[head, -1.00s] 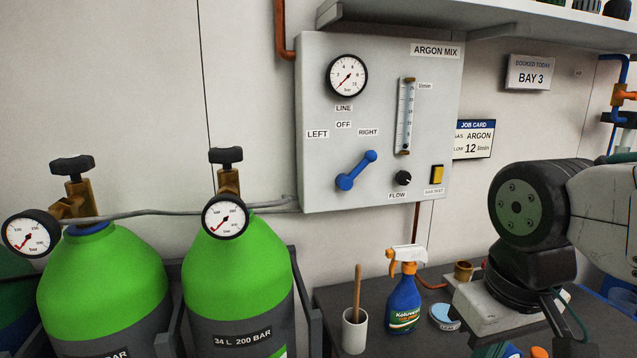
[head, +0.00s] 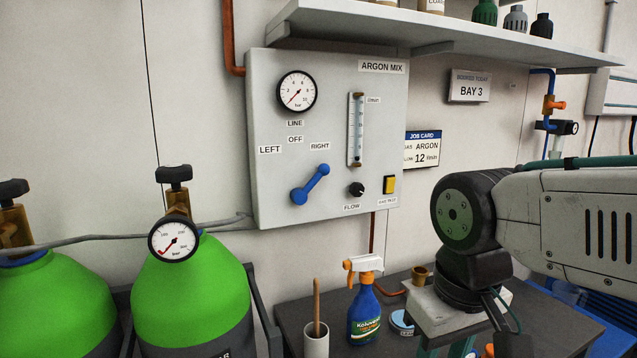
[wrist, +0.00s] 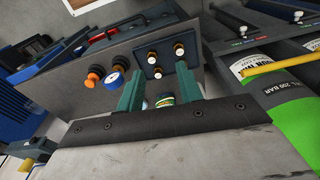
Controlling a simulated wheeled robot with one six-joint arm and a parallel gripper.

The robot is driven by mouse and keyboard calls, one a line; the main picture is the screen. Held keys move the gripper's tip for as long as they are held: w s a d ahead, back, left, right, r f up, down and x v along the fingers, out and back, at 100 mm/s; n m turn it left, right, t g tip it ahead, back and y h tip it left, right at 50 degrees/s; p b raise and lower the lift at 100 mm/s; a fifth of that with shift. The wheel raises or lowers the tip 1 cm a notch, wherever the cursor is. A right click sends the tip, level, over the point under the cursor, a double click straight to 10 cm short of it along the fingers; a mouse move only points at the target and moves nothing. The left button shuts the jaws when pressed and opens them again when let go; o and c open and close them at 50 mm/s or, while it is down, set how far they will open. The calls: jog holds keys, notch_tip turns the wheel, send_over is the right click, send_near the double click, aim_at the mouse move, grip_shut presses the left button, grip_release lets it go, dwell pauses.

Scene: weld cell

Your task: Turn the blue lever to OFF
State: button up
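The blue lever (head: 311,184) is on the grey ARGON MIX panel (head: 335,220) in the head view. Its hub is at the lower left and its knob points up and right, toward the RIGHT label (head: 320,146). The OFF label (head: 295,139) is above the lever, between the LEFT label (head: 270,149) and RIGHT. My gripper (wrist: 158,86) shows in the wrist view with its two teal fingers apart and nothing held between them. It points down over the bench, to the right of and below the lever, well apart from it. The lever is not in the wrist view.
A spray bottle (head: 364,310) and a cup with a brush (head: 316,340) stand on the dark bench below the panel. Green gas cylinders (head: 190,290) stand at the left. A shelf (head: 440,42) juts out above the panel. The space before the lever is clear.

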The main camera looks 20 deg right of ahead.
jog(key=w+a+r+m+y, duration=0.1)
jog(key=w+m+y, duration=0.15)
jog(key=w, duration=0.45)
jog(key=t+y, duration=0.6)
jog(key=t, duration=0.5)
send_near(326, 173)
jog(key=w+a, duration=0.1)
jog(key=shift+n, duration=0.25)
jog(key=x, duration=0.8)
jog(key=shift+d+f, duration=0.15)
jog(key=shift+f, duration=0.05)
grip_shut()
